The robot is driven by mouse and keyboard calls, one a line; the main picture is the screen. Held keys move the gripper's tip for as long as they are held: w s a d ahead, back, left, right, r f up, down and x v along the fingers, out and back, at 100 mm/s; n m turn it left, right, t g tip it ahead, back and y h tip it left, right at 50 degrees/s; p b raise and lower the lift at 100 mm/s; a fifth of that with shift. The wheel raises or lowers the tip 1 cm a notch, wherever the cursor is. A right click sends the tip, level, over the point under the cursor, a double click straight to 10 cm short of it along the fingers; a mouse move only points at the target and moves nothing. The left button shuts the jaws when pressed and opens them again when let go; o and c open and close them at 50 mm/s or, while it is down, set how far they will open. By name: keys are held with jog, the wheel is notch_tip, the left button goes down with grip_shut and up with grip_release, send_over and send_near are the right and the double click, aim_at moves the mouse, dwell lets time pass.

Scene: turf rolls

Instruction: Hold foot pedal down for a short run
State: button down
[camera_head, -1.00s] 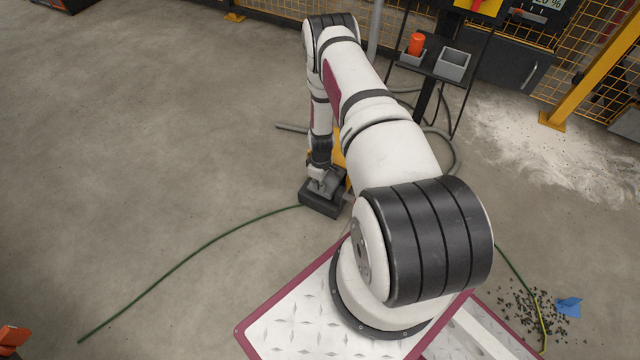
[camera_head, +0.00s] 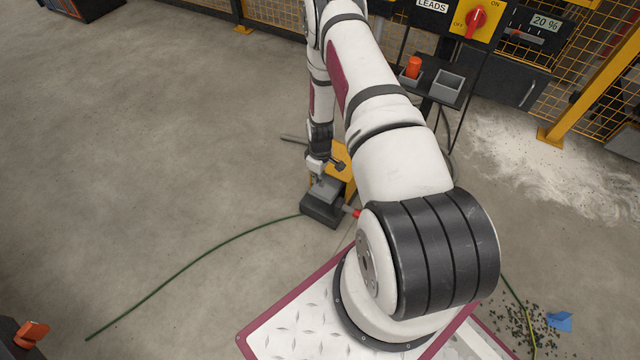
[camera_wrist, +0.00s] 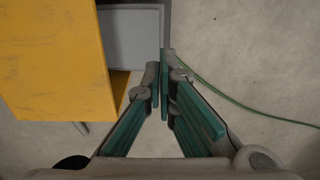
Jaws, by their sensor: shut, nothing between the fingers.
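The foot pedal is a dark grey box (camera_head: 322,210) on the floor, left of my arm's base, with a yellow part (camera_head: 345,160) behind it. My gripper (camera_head: 320,182) points down over the pedal with its fingers shut and nothing between them. In the wrist view the shut fingertips (camera_wrist: 164,82) are near the right edge of a grey plate of the pedal (camera_wrist: 130,35), and the yellow part (camera_wrist: 55,60) fills the left. I cannot tell whether the fingertips touch the pedal or whether it is pressed.
A red-tipped piece (camera_head: 355,213) sticks out at the pedal's right. A green line (camera_head: 200,255) runs over the floor to the pedal. Behind stands a post with trays (camera_head: 448,84) and a red rotary switch (camera_head: 475,22).

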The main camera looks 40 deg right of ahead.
jog(key=shift+r, duration=1)
